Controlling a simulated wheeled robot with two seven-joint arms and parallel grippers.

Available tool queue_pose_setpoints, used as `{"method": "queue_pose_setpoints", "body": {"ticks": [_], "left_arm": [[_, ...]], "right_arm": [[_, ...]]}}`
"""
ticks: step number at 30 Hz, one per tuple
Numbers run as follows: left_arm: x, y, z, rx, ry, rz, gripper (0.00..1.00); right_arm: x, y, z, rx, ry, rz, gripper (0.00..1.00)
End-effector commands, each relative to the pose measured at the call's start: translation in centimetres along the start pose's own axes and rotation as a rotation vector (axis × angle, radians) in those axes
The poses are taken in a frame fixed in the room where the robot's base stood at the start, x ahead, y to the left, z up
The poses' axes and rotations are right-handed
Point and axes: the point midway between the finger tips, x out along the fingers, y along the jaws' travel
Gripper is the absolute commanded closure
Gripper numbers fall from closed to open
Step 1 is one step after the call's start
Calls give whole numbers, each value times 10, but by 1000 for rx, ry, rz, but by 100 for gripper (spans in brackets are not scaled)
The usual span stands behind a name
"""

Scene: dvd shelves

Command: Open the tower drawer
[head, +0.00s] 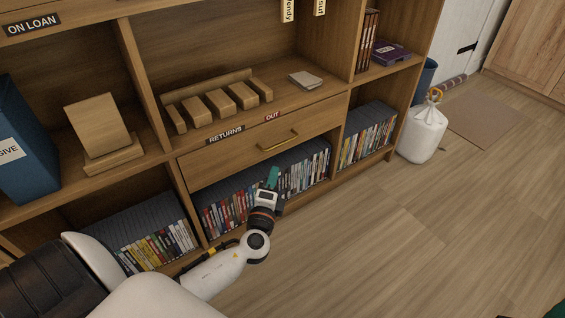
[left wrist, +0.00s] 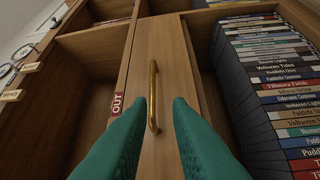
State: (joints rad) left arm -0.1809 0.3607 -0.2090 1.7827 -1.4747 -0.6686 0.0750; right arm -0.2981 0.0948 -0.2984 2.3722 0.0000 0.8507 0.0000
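The wooden drawer (head: 230,160) sits in the middle of the shelf unit, its front looking flush and shut. It has a brass bar handle (head: 278,140) and "RETURNS" and "OUT" labels along its top edge. My left gripper (head: 272,178) is just below the handle in the head view. In the left wrist view its green fingers (left wrist: 158,125) are spread apart, with the handle (left wrist: 153,95) ahead and between their lines, apparently untouched. A dark green patch at the head view's bottom right corner may be my right gripper (head: 558,312); its fingers cannot be made out.
Rows of DVDs (head: 303,172) fill the compartments below and beside the drawer. A wooden rack (head: 218,99) stands on the shelf above. A blue bin (head: 22,145) is at left. A white bag (head: 422,132) stands at the right end. The floor in front is clear.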

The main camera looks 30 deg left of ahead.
Motion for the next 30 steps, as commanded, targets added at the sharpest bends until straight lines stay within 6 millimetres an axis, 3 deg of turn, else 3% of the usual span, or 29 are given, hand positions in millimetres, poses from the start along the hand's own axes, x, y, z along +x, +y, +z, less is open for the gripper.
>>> {"method": "queue_pose_setpoints", "body": {"ticks": [3,8,21,30], "left_arm": [[3,5,1,10,2,38,82],[21,9,0,13,5,44,82],[102,10,0,11,3,40,82],[120,11,0,11,2,37,82]], "right_arm": [[-2,0,14,2,-52,1,64],[1,0,15,1,-62,2,64],[5,0,12,-3,-88,15,64],[8,0,11,-4,-99,21,64]]}}
